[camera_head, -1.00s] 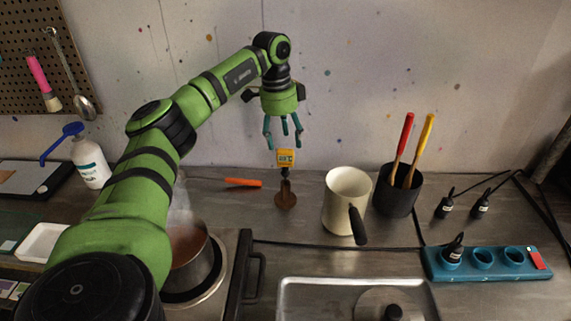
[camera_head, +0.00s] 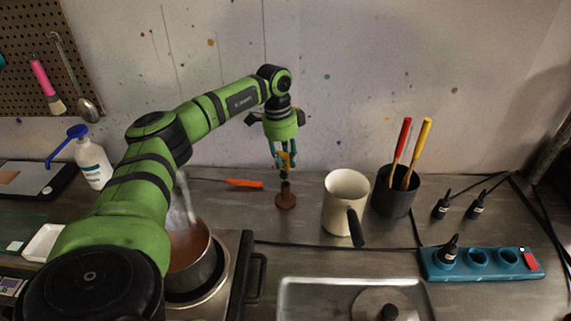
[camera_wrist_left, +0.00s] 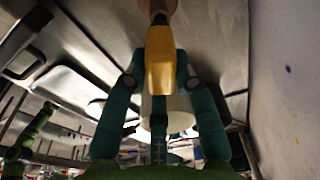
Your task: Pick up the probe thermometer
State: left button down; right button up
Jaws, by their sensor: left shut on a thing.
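The probe thermometer (camera_head: 284,160) has a yellow head and stands upright in a small brown holder (camera_head: 286,199) on the counter. My left gripper (camera_head: 285,158) has come down over the yellow head from above, and its teal fingers are shut on it. In the left wrist view the yellow head of the thermometer (camera_wrist_left: 160,62) sits between the teal fingers (camera_wrist_left: 160,85), with the brown holder at the top edge. The fingers hide part of the head in the head view. My right gripper does not show.
A cream jug (camera_head: 344,203) with a black handle stands right of the holder. A black pot (camera_head: 393,197) holds red and yellow-handled tools. An orange stick (camera_head: 245,184) lies just left. A steaming pot (camera_head: 194,262) sits on the hotplate, and a metal tray (camera_head: 300,290) is at the front.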

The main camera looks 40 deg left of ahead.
pick_arm(q)
jog(key=shift+w+r, duration=0.1)
jog(key=shift+r, duration=0.45)
notch_tip(320, 180, up, 8)
jog(key=b, duration=0.2)
jog(key=shift+r+b, duration=0.25)
jog(key=shift+b, duration=0.1)
jog(key=shift+r, duration=0.25)
jog(key=shift+r+p, duration=0.5)
jog(key=shift+p, duration=0.25)
